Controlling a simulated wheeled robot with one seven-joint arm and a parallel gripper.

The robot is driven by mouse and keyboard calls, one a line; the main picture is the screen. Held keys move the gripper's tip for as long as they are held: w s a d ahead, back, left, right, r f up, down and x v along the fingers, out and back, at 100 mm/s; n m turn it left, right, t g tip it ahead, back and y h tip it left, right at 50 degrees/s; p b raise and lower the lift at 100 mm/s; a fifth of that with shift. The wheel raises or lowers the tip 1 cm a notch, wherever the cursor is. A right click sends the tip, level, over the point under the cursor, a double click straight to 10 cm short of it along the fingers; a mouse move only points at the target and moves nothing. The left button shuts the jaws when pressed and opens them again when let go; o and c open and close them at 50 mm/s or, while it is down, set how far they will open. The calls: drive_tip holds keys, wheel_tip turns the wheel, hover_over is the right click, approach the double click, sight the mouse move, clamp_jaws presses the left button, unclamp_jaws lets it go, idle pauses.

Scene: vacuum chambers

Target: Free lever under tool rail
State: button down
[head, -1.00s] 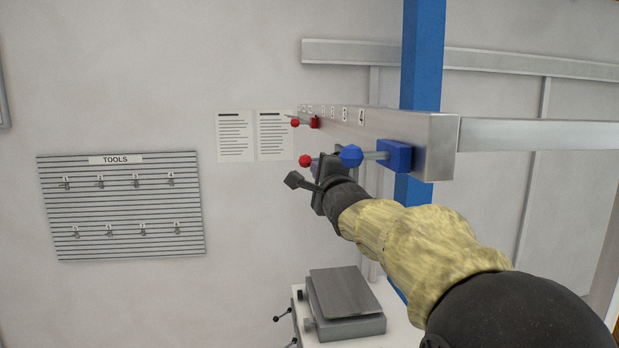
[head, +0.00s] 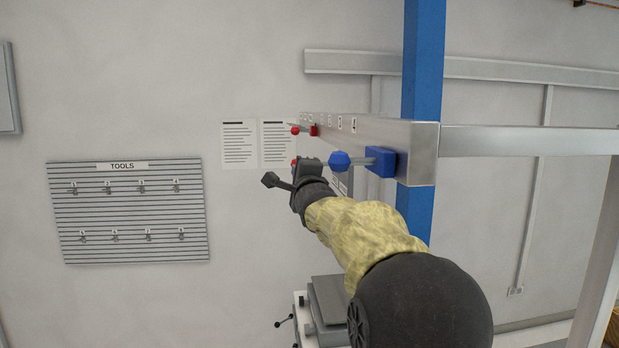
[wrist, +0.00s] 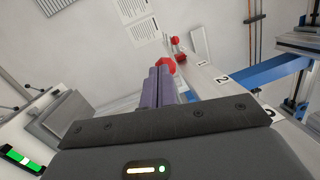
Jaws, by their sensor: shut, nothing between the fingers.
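A grey metal rail (head: 424,150) with number labels runs away from me and carries levers on its side. The nearest lever has a blue knob (head: 339,160) and a blue block (head: 380,162). A far lever has a red knob (head: 295,130) and a red block (head: 314,130). Another red knob (head: 293,164) is mostly hidden behind my gripper. In the wrist view my gripper (wrist: 160,74) has its purple fingers together and empty. A red knob (wrist: 166,64) shows just past the fingertips; I cannot tell whether they touch it.
A blue post (head: 424,70) stands behind the rail. A slatted TOOLS board (head: 130,212) and paper sheets (head: 239,144) are on the wall at left. A grey machine (head: 325,300) stands below my arm. The space left of the rail is open.

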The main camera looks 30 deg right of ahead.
drive_tip(key=shift+f+b+x, duration=0.2)
drive_tip(key=shift+b+x, duration=0.05)
drive_tip(key=shift+x, duration=1.05)
drive_tip(key=shift+f+b+x, duration=0.15)
drive_tip(key=shift+b+x, duration=0.05)
drive_tip(key=shift+x, duration=1.15)
drive_tip(key=shift+w, duration=0.1)
drive_tip(key=shift+a+f, duration=0.1)
